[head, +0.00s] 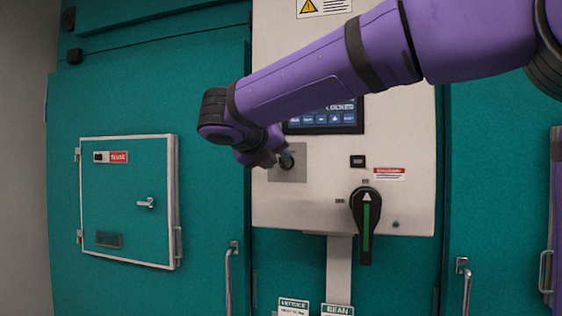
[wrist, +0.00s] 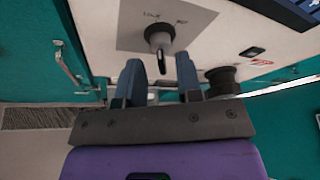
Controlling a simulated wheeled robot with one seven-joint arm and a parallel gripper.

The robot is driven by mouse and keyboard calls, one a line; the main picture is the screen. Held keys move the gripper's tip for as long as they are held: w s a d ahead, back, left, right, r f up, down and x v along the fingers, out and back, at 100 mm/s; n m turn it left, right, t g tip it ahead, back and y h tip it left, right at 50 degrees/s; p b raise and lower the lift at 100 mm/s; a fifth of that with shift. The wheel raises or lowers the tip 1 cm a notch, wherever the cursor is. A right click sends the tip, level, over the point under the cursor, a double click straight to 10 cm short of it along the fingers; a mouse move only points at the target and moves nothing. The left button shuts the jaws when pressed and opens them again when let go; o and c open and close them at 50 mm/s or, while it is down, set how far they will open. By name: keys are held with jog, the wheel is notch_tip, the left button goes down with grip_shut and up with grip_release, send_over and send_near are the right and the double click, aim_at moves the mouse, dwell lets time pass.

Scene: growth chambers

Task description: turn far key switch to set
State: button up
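The key switch (head: 287,160) sits on a grey plate at the left of the pale control panel, and my gripper partly hides it in the head view. In the wrist view the key switch (wrist: 160,38) is a round grey collar with a dark key (wrist: 162,62) sticking out. Two small labels on its plate are too blurred to read surely. My gripper (wrist: 160,68) is open, its two blue-grey fingers apart on either side of the key's line. The key's end shows between the fingertips, and I see no clear contact. In the head view my gripper (head: 275,158) is at the plate.
A screen (head: 325,118) partly reading "LOCKED" is above the switch, partly behind my arm. A large black rotary handle (head: 366,222) with a green stripe stands out to the right. A teal door with a small white-framed hatch (head: 128,200) is at left.

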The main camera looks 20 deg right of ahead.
aim_at(285, 161)
jog(key=shift+x, duration=1.75)
jog(key=c, duration=0.6)
jog(key=m+y, duration=0.1)
jog(key=m, duration=0.1)
jog(key=m+t+y, duration=0.1)
jog(key=m, duration=0.1)
jog(key=shift+s+d+y, duration=0.1)
jog(key=shift+d+y, duration=0.1)
jog(key=shift+y, duration=0.2)
jog(key=m+t+y, duration=0.1)
jog(key=m, duration=0.1)
jog(key=m+t, duration=0.1)
jog(key=m, duration=0.1)
jog(key=shift+s+y, duration=0.1)
jog(key=shift+y, duration=0.3)
